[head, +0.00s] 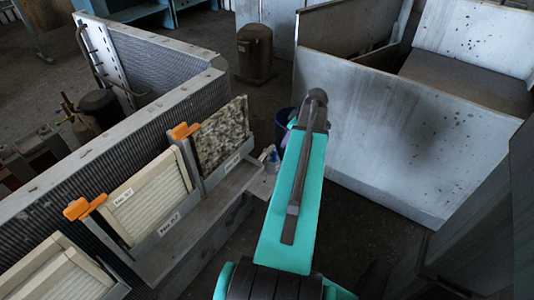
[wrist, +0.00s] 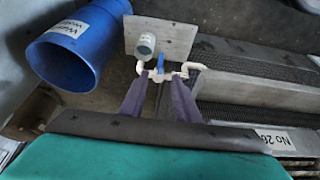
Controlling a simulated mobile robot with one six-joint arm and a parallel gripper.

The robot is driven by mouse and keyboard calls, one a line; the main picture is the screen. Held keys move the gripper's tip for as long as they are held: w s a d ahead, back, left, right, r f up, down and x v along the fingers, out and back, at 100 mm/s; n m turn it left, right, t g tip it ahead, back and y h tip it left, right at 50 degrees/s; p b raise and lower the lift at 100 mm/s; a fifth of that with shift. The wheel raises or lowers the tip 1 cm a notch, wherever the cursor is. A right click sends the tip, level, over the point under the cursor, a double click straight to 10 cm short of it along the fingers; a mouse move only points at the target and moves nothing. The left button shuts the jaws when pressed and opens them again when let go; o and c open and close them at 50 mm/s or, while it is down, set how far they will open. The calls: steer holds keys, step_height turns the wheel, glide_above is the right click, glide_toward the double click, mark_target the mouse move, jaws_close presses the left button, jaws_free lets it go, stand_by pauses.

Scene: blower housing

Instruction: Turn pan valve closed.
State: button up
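The pan valve is a small white pipe fitting with a blue handle (wrist: 160,66) in the wrist view, in front of a grey plate (wrist: 175,40) with a round grey-blue cap. The blue handle appears to stand upright, across the white pipe (wrist: 189,66). My gripper (wrist: 158,80) has two purple fingers spread apart, with their tips just short of the pipe on either side of the handle. I see nothing between the fingers; contact with the valve cannot be told. In the head view my teal arm mostly hides the gripper and valve.
A labelled blue bucket (wrist: 72,50) lies left of the valve in the wrist view. In the head view, filter panels with orange handles (head: 185,130) stand along a ledge at the left, and a large grey metal panel (head: 395,140) is at the right.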

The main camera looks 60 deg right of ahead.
mark_target(276, 155)
steer(key=shift+w, duration=0.2)
steer(key=b+x, duration=0.1)
steer(key=x, duration=1.3)
steer(key=shift+a+r, duration=0.1)
jaws_close()
stand_by(0.4)
